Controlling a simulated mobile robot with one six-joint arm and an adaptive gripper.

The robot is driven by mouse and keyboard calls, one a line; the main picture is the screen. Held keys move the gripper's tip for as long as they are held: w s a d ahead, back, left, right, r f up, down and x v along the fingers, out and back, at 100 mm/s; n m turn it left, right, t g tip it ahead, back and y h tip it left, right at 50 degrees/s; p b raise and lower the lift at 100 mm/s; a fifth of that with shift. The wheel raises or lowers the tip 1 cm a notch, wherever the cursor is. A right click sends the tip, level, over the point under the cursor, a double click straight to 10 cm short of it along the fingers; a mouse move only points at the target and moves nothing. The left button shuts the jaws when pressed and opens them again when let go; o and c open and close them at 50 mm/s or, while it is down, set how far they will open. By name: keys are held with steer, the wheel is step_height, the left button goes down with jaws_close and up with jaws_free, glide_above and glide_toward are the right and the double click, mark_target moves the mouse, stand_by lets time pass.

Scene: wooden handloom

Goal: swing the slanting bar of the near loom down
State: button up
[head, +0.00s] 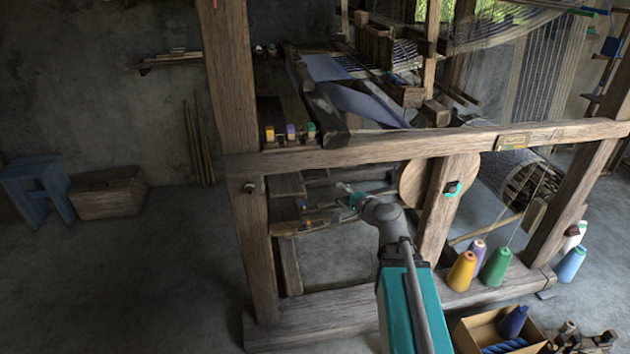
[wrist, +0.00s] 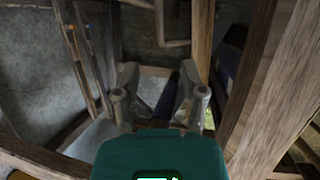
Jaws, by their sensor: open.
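The near loom is a heavy wooden frame with a long front rail (head: 400,150). A slanting wooden bar (head: 437,215) runs down from this rail beside a round wooden disc (head: 412,180); a teal ring shows near its upper part. My gripper (head: 347,192) is under the rail, left of that bar and apart from it. In the wrist view my gripper (wrist: 157,95) is open, its two fingers spread. A dark rod (wrist: 169,96) shows between the fingers; I cannot tell its distance or whether it touches them. Which wrist-view timber is the slanting bar is unclear.
The thick left post (head: 232,90) and the floor beam (head: 320,315) bound the opening around my arm. Thread cones (head: 462,271) stand on the beam at right, with a cardboard box (head: 478,328) in front.

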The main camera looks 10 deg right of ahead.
mark_target(318, 181)
steer(key=shift+w, duration=0.1)
steer(key=b+x, duration=0.3)
steer(key=x, duration=1)
steer(key=shift+w+a, duration=0.1)
steer(key=shift+w, duration=0.2)
steer(key=shift+c, duration=0.3)
jaws_close()
